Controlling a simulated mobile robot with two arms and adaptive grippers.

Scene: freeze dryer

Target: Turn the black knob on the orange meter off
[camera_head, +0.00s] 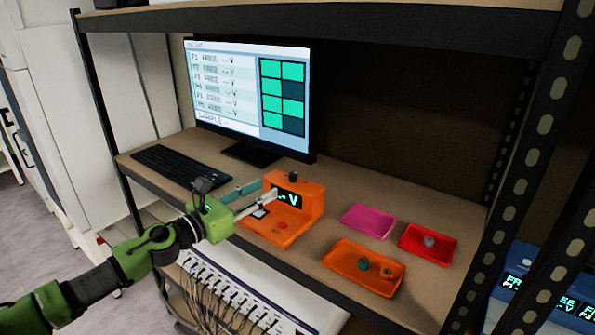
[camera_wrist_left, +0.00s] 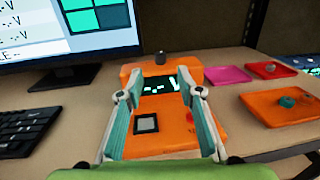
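The orange meter (camera_head: 312,203) stands on the shelf in front of the monitor, with a lit display reading "-.-V". Its black knob (camera_head: 293,176) sits on top of the housing. My right gripper is not in view.
A monitor (camera_head: 235,135) and a black keyboard (camera_head: 175,165) are behind and left. A pink tray (camera_head: 366,222), a red tray (camera_head: 416,251) and an orange tray (camera_head: 343,262) with small round pieces lie right of the meter. A shelf post (camera_head: 540,125) stands at right.

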